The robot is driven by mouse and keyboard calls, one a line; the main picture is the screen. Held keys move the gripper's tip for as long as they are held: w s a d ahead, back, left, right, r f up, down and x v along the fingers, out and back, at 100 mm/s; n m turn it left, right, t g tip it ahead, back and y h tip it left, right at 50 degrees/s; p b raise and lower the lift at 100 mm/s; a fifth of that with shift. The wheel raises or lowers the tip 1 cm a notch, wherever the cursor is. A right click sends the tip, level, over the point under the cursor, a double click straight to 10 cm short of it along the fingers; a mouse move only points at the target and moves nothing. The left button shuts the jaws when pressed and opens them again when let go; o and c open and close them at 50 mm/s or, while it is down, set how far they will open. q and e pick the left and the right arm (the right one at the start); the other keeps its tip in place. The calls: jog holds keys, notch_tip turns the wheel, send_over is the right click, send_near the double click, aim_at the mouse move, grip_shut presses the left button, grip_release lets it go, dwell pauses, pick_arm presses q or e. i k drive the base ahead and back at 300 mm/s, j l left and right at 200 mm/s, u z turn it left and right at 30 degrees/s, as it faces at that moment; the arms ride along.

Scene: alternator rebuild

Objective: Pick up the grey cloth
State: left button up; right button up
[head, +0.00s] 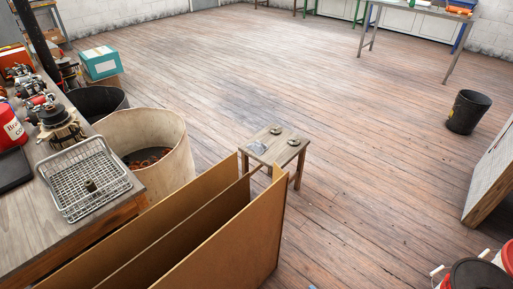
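A small flat grey patch (257,147), which looks like the grey cloth, lies on the left part of a wooden stool's top (270,156). It is too small to see any folds. Two small dark round parts (276,130) and (294,142) lie on the stool beside it, toward the right. Neither of my grippers shows in the head view.
Upright brown panels (235,240) stand in front of the stool. A workbench (40,225) with a wire basket (85,180) is at left, next to a large pale bin (165,170). A black bucket (466,112) stands right. The wooden floor right of the stool is clear.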

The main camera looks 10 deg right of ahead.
aim_at(259, 147)
jog(key=k, duration=0.15)
jog(key=k+u, duration=0.3)
jog(key=k+j+u, duration=0.1)
jog(key=u, duration=0.25)
jog(key=l+u, duration=0.1)
jog(key=u, duration=0.3)
jog(key=l+u, duration=0.15)
jog(key=u, duration=0.25)
jog(key=l+u, duration=0.1)
jog(key=u, duration=0.35)
jog(key=l, duration=1.45)
jog(key=k+l, duration=0.15)
jog(key=l, duration=2.75)
jog(key=k+z, duration=0.05)
jog(key=k, duration=0.05)
